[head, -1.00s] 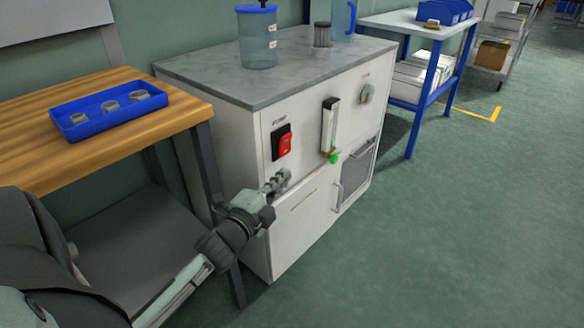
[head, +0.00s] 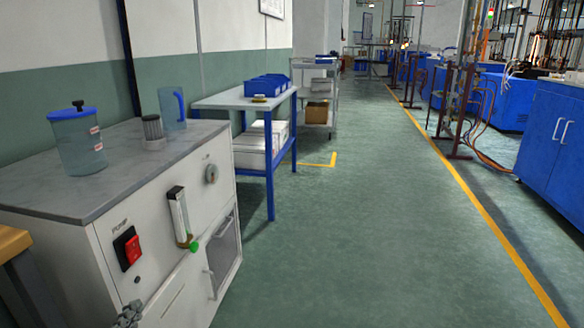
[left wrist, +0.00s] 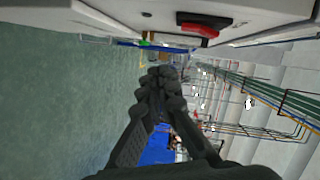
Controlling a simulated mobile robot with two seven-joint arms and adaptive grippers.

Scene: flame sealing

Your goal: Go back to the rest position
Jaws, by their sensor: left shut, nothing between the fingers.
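My left gripper (head: 130,314) shows at the bottom left edge of the head view, in front of the lower front of the white cabinet (head: 162,262). In the left wrist view my left gripper (left wrist: 162,75) has its fingers together, with nothing between them. The red switch (head: 129,248) on the cabinet front is above the gripper in the head view. The same red switch (left wrist: 205,25) is at the top of the left wrist view, apart from the fingers. My right gripper is not in view.
A clear jar with a blue lid (head: 80,142) and a jug (head: 172,108) stand on the cabinet top. A blue-legged table (head: 215,101) stands beyond. A wooden bench (head: 12,243) edges in at left. The green floor (head: 340,240) to the right is free.

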